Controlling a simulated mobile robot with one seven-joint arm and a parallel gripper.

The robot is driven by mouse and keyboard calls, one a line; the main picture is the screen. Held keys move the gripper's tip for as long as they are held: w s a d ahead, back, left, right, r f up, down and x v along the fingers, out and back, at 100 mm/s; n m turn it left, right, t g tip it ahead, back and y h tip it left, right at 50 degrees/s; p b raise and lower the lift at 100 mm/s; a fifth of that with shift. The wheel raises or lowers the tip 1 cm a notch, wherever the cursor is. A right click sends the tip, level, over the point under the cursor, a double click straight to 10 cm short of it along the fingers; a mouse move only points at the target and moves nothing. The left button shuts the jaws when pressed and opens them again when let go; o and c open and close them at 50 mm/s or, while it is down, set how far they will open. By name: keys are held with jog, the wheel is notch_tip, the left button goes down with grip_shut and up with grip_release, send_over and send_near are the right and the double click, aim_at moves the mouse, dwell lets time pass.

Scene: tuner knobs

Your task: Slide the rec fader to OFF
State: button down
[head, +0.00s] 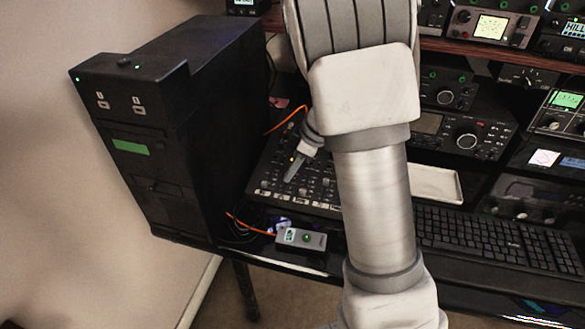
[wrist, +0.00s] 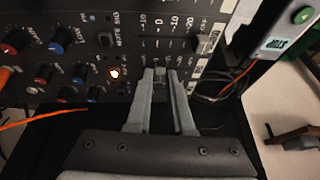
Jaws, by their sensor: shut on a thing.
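The mixer panel (head: 268,180) lies flat on the desk, with rows of knobs and faders. My gripper (head: 291,174) reaches down onto it, largely side-on and small in the head view. In the wrist view my gripper (wrist: 160,72) has its two grey fingers on either side of a small fader cap (wrist: 160,70), at the near edge of the panel, and is shut on it. Printed scale marks run up from this cap. The label that would name the rec fader and its OFF end is too small to read. Another, paler fader cap (wrist: 204,43) stands to the right.
A small box with a green button (head: 302,238) lies in front of the mixer. A black tower (head: 165,120) stands left; a keyboard (head: 480,240) lies right.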

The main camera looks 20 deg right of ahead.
aim_at(281, 192)
jog(key=shift+s+a+f+b, duration=0.15)
jog(key=shift+s+a+b, duration=0.4)
jog(key=shift+s, duration=0.4)
jog(key=shift+s+a+f+b, duration=0.1)
jog(key=shift+s+a+b, duration=0.2)
jog(key=shift+s+a, duration=0.5)
jog(key=shift+s+d, duration=0.15)
jog(key=shift+d, duration=0.05)
jog(key=c, duration=0.8)
grip_release()
jog(key=shift+d+r, duration=0.1)
jog(key=shift+r, duration=0.2)
jog(key=p+v, duration=0.4)
jog(key=v, duration=1.3)
jog(key=shift+s+f, duration=0.15)
